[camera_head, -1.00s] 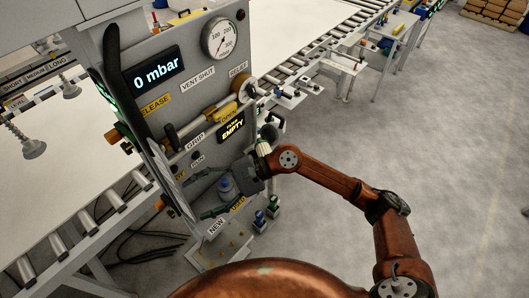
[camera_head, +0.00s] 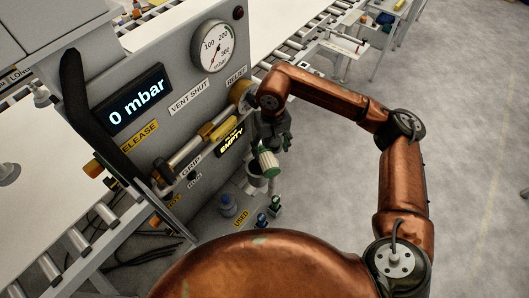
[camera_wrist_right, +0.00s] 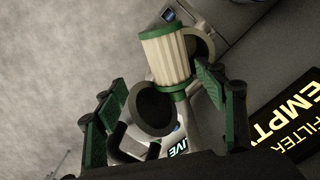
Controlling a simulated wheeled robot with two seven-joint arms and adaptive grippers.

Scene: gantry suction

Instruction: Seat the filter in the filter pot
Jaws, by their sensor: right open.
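The filter (camera_head: 268,163) is a white pleated cylinder with green ends. It is tilted just below my right gripper (camera_head: 274,140) in front of the panel. In the right wrist view the filter (camera_wrist_right: 159,55) lies at the tips of my right gripper (camera_wrist_right: 160,85), whose green-padded fingers are apart. The lower green end is close to one finger; I cannot tell whether they touch. A grey round cup with a dark, empty-looking opening (camera_wrist_right: 154,108), possibly the filter pot, sits between the fingers. A second grey ring (camera_wrist_right: 203,44) is partly hidden behind the filter. My left gripper is not seen.
The panel carries a "0 mbar" display (camera_head: 136,98), a dial gauge (camera_head: 212,46) and a yellow "EMPTY" filter display (camera_head: 231,142). A blue-topped item (camera_head: 228,203) stands near the "USED" label (camera_head: 241,217). Small green-blue fittings (camera_head: 275,204) are nearby. Open floor lies right.

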